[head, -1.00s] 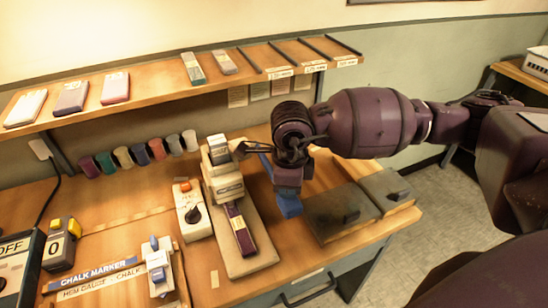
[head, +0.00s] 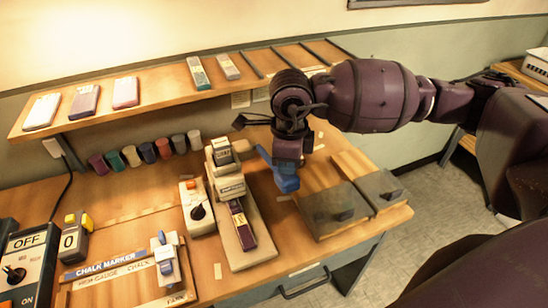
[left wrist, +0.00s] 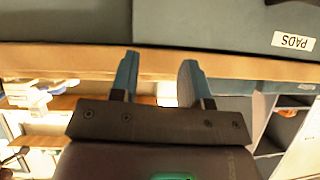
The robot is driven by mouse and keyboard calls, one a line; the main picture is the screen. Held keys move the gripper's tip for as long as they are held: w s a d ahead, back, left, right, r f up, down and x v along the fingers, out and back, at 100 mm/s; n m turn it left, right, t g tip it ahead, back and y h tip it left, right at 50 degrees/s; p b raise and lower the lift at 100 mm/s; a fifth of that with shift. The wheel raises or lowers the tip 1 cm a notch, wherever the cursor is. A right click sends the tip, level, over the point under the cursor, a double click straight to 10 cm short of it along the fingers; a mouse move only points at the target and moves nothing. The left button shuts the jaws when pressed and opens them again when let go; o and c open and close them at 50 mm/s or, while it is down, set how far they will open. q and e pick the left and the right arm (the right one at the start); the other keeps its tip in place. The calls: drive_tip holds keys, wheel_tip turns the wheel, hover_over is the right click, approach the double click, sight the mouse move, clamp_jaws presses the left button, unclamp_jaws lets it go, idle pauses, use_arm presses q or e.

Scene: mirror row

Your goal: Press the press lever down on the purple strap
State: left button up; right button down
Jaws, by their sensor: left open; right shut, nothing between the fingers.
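The press (head: 228,184) is a pale upright block on a long tan base in the middle of the bench. Its top part, which seems to be the press lever (head: 221,152), is pale with a dark-edged label; I cannot tell how far down it sits. The purple strap (head: 243,225) lies along the base, its far end at the foot of the press. My right gripper (head: 284,181) has blue fingers, is shut and empty, and hangs to the right of the press, apart from it. My left gripper (left wrist: 160,80) is open and empty in the left wrist view, away from the press.
A control box with a dark knob (head: 197,212) stands just left of the press. Grey plates (head: 335,210) lie to the right. A shelf (head: 170,95) runs behind, with several coloured cups (head: 147,152) below. A chalk marker stand (head: 166,262) is at front left.

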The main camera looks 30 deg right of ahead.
drive_tip(key=shift+r+p, duration=0.65)
drive_tip(key=shift+r, duration=0.85)
wheel_tip(320, 180, up, 2)
drive_tip(key=shift+r+p, duration=0.1)
drive_tip(key=shift+p, duration=0.4)
drive_tip(key=shift+r, duration=0.35)
use_arm(q)
wheel_tip(320, 180, up, 3)
drive_tip(key=shift+r, duration=0.2)
drive_tip(key=shift+w, duration=0.15)
